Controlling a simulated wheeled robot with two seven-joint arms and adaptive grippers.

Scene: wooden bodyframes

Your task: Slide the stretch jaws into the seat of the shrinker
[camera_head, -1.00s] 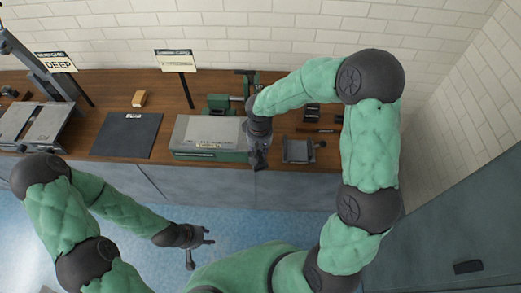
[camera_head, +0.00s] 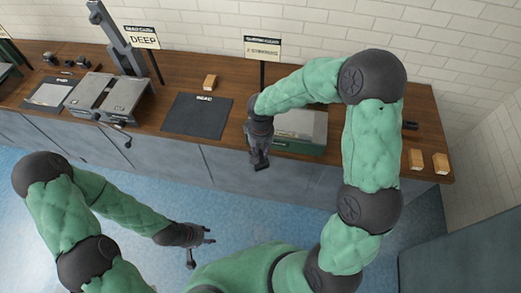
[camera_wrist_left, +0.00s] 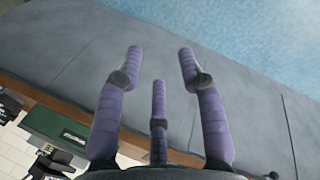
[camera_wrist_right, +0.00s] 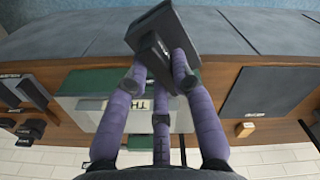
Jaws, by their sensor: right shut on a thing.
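My right gripper (camera_head: 259,152) is shut on a dark block, which I take to be the stretch jaws (camera_wrist_right: 165,28); its small label is unreadable. The right gripper, also in the right wrist view (camera_wrist_right: 160,62), holds it above the bench's front edge, in front of the green-and-grey box. A grey machine (camera_head: 122,97) with a tall post and a front lever stands at left on the bench; it may be the shrinker. I cannot make out its seat. My left gripper (camera_head: 209,237) is open and empty before the bench; its spread fingers show in the left wrist view (camera_wrist_left: 160,65).
The wooden bench (camera_head: 160,75) runs along the brick wall. A dark mat (camera_head: 198,116) lies between the grey machine and the green-and-grey box (camera_head: 300,128). Signs (camera_head: 143,37) stand behind. Wooden blocks (camera_head: 416,159) lie at right. The blue floor is clear in front.

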